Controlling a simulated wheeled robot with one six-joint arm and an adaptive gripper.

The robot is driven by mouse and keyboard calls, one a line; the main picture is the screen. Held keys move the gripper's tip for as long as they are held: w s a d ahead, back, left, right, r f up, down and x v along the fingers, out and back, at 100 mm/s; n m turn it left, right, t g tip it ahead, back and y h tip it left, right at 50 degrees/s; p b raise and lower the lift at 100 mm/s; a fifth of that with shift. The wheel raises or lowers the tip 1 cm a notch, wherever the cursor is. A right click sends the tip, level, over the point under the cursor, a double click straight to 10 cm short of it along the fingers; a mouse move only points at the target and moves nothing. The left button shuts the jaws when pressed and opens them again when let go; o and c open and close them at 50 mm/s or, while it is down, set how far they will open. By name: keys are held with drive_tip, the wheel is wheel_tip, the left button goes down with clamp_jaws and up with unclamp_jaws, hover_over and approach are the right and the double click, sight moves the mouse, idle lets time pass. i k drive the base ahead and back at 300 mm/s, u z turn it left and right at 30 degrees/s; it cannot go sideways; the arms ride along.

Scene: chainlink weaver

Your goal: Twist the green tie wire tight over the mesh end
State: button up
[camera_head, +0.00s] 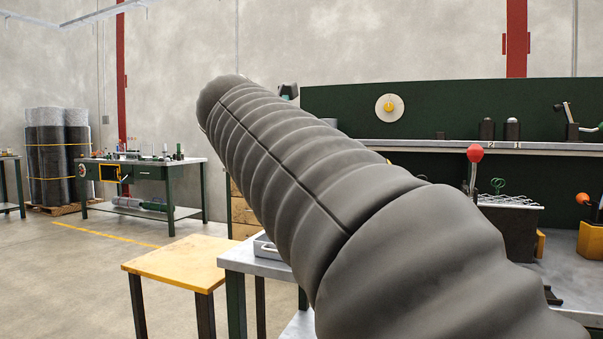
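A thin green looped wire (497,185) stands up above a piece of wire mesh (508,200) at the right. I take it for the green tie wire. The mesh lies along the top of a dark block-like holder (510,230) on the workbench. The wire is small in the picture, and I cannot tell how tightly it is twisted. My arm, in a dark ribbed cover, crosses the middle of the view and hides much of the bench. My gripper is not in view.
A lever with a red ball knob (475,153) rises beside the holder. An orange-knobbed lever (583,198) is at the right edge. A yellow-topped stool (180,264) and a metal side table (256,258) stand left of the bench. The floor at left is open.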

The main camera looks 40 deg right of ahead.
sight(495, 186)
drive_tip(key=z, duration=0.3)
drive_tip(key=i, duration=0.8)
drive_tip(key=z, duration=1.25)
drive_tip(key=i, duration=0.55)
drive_tip(key=z, duration=0.5)
